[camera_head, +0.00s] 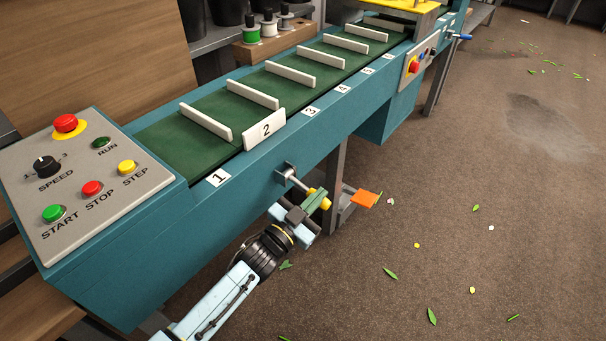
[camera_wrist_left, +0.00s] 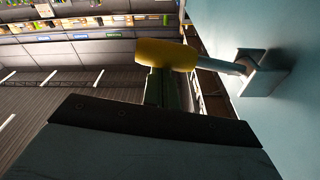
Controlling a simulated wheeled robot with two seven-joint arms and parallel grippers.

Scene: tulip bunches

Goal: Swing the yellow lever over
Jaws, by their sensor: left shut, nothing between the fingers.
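The yellow lever (camera_head: 325,204) sticks out from the teal conveyor's front side on a metal rod, below the number 1 and 2 marks. In the left wrist view its yellow grip (camera_wrist_left: 165,54) lies sideways, with the rod running right to a bracket (camera_wrist_left: 265,75) on the teal wall. My left gripper (camera_head: 313,202) is shut and empty right at the yellow grip, and partly covers it in the head view. In the left wrist view its dark green fingers (camera_wrist_left: 165,92) end at the grip; I cannot tell whether they touch it. My right gripper is not in view.
A control panel (camera_head: 84,190) with several buttons sits on the conveyor's left end. White slats divide the green belt (camera_head: 240,112). The brown floor (camera_head: 480,200) at right is open, with scattered leaves.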

